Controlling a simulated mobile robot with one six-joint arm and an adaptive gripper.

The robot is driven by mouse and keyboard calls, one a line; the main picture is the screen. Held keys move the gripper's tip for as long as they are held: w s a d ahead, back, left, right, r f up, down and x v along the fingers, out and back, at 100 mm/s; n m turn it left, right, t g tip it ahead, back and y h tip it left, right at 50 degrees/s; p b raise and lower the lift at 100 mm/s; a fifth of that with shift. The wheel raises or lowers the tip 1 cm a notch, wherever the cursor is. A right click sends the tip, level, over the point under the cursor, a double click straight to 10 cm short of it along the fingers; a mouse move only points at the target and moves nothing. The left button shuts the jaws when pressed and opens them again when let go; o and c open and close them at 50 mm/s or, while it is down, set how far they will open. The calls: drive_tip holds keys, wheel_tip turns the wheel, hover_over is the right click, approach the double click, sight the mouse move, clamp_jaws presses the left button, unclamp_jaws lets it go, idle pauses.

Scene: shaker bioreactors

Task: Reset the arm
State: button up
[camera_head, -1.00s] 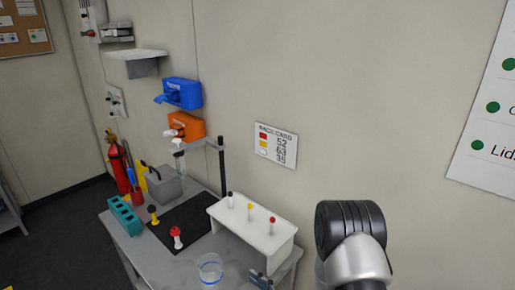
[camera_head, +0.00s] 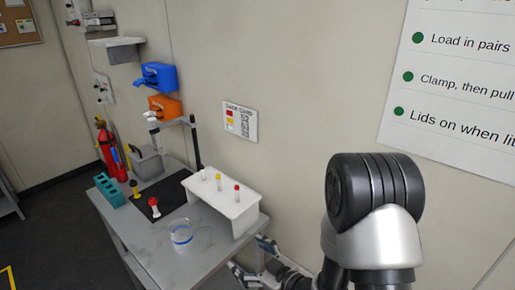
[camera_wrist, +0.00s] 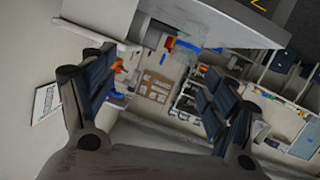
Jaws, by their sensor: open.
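My gripper (camera_head: 253,257) is low at the front right edge of the grey bench (camera_head: 215,232) in the head view, partly cut off by my own arm. In the wrist view my gripper (camera_wrist: 157,95) has its two dark padded fingers spread wide apart, with nothing between them. My arm's rounded black and silver joint stands in the right foreground of the head view. The wrist view is tilted, with the wall at left and the room beyond the fingers.
The bench carries a white rack (camera_head: 222,203) with several capped tubes, a clear dish (camera_head: 181,234), a teal block (camera_head: 109,190) and a black mat (camera_head: 172,203). A fire extinguisher (camera_head: 109,150) stands behind. Blue (camera_head: 158,76) and orange (camera_head: 165,107) boxes hang on the wall.

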drive_tip(key=w+d+r+m+h, duration=0.2)
drive_tip(key=d+r+h, duration=0.4)
drive_tip(key=d+r, duration=0.25)
drive_tip(key=s+d+r+m+g+h, duration=0.2)
drive_tip(key=s+d+r+m+h, duration=0.25)
drive_tip(key=s+d, duration=0.2)
drive_tip(key=s+r+m+g, duration=0.2)
drive_tip(key=s+r, duration=0.1)
drive_tip(key=s, duration=0.7)
drive_tip(key=s+d+r+m+g, duration=0.1)
drive_tip(key=s+r+m+g, duration=0.1)
drive_tip(key=s, duration=0.9)
drive_tip(key=shift+r, duration=0.4)
drive_tip(key=shift+o, duration=0.5)
drive_tip(key=shift+y, duration=0.25)
